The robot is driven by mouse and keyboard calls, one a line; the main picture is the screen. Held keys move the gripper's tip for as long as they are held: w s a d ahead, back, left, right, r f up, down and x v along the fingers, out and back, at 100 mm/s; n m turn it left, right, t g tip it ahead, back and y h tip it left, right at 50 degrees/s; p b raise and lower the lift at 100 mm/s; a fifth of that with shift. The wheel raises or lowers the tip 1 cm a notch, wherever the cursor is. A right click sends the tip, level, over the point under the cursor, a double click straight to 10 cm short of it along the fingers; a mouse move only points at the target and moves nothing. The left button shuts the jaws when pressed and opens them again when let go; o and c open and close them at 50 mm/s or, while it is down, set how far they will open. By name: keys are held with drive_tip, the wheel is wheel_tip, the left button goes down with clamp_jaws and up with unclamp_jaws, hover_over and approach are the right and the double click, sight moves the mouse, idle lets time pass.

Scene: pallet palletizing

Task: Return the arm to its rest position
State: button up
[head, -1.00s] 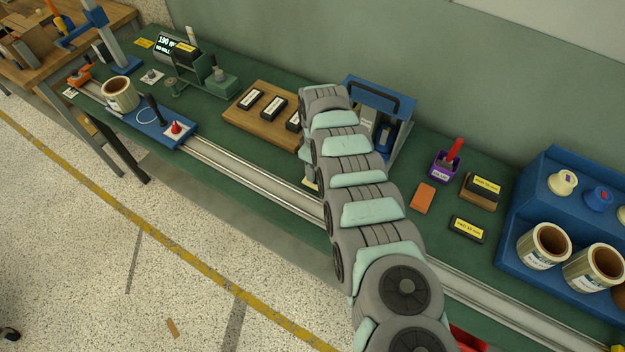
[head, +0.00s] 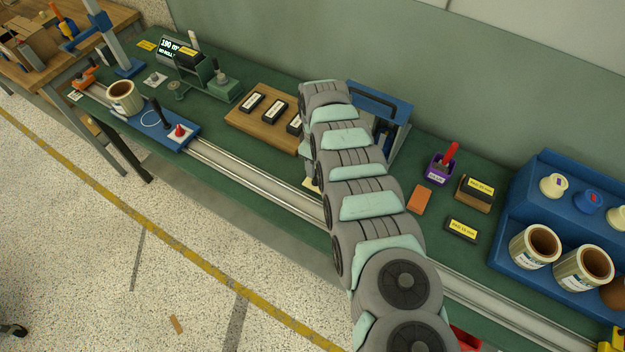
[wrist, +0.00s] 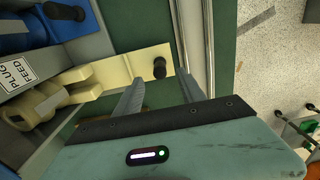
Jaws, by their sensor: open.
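My gripper (wrist: 160,92) shows in the wrist view with its two grey fingers spread apart and nothing between them. A cream-coloured plate (wrist: 138,65) with a black knob (wrist: 159,68) lies just beyond the fingertips; I cannot tell whether the fingers touch it. In the head view my segmented grey and pale green arm reaches over the green bench, and the gripper is hidden behind it. The arm's far end is in front of a blue frame (head: 378,98).
A metal rail (head: 250,178) runs along the bench's front edge. A wooden board (head: 248,122) with black blocks lies left of the arm. An orange block (head: 419,200), a purple cup (head: 437,170) and a blue rack (head: 515,215) with rolls stand to the right.

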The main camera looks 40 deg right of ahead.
drive_tip(key=shift+r+p, duration=0.4)
drive_tip(key=shift+r, duration=0.2)
